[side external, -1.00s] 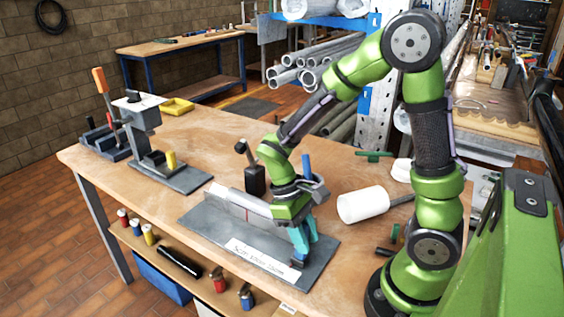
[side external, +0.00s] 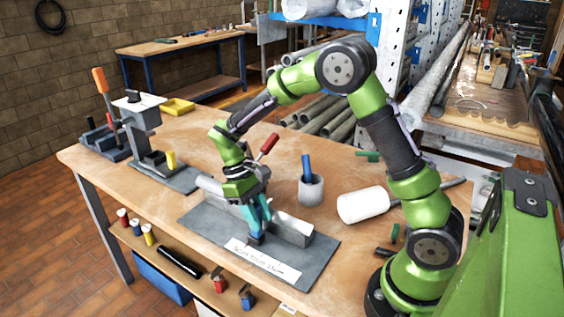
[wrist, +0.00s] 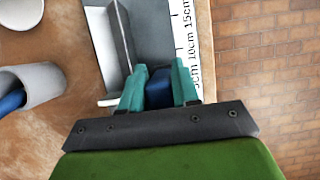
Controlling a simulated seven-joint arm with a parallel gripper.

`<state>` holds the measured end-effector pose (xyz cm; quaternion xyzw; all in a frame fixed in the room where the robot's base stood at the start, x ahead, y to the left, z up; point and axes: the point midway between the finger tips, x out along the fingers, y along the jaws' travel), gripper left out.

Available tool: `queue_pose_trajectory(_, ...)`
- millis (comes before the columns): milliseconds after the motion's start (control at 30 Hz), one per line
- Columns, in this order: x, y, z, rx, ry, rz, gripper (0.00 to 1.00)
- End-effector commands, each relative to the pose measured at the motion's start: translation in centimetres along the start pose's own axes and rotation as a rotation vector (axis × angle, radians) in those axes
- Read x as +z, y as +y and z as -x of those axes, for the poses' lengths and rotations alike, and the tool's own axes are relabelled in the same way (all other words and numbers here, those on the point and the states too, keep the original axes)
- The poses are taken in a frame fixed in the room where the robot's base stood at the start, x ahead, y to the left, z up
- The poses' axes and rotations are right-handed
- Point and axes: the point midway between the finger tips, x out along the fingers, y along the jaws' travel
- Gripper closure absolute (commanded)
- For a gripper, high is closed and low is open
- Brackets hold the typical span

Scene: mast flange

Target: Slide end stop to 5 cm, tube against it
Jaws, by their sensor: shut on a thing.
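The end stop, a small dark-blue block (side external: 256,239), sits at the front of an upright grey fence (side external: 293,230) on a grey base plate (side external: 310,262). My gripper (side external: 257,222) points down with its teal fingers shut on the block; the wrist view shows the block (wrist: 158,87) between both fingertips (wrist: 159,86). A white scale strip (side external: 262,262) marked 5cm, 10cm and 15cm runs along the plate's front edge. In the wrist view the block is near the strip's (wrist: 186,35) 5cm end. A pale rounded piece (side external: 209,186), possibly the tube, shows behind the fence's left; its contact with the stop is hidden.
A red-handled item (side external: 267,146) stands behind my gripper. A post stand (side external: 140,125) is at left. The table's front edge is close to the plate.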

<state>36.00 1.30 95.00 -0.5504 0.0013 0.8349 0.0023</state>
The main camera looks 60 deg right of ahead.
Motion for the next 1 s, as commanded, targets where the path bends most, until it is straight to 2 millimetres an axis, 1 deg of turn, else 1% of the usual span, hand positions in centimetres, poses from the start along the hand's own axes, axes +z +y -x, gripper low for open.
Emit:
queue_pose_trajectory(33,-0.6,0.0,0.3,0.004,0.024,0.007,1.00)
queue_pose_trajectory(67,-0.6,0.0,0.3,0.004,0.024,0.007,1.00)
queue_pose_trajectory(100,-0.5,0.0,0.3,0.003,0.023,0.006,0.64)
queue_pose_trajectory(200,-0.5,0.1,0.3,0.005,0.024,0.007,0.49)
queue_pose_trajectory(667,-0.6,0.3,0.6,0.008,0.024,0.006,0.49)
queue_pose_trajectory(767,-0.6,0.3,1.4,0.009,0.026,0.006,0.49)
queue_pose_trajectory(867,-0.5,0.2,3.1,0.006,0.026,0.005,0.49)
queue_pose_trajectory(1000,-0.4,0.1,6.4,0.004,0.024,0.003,0.49)
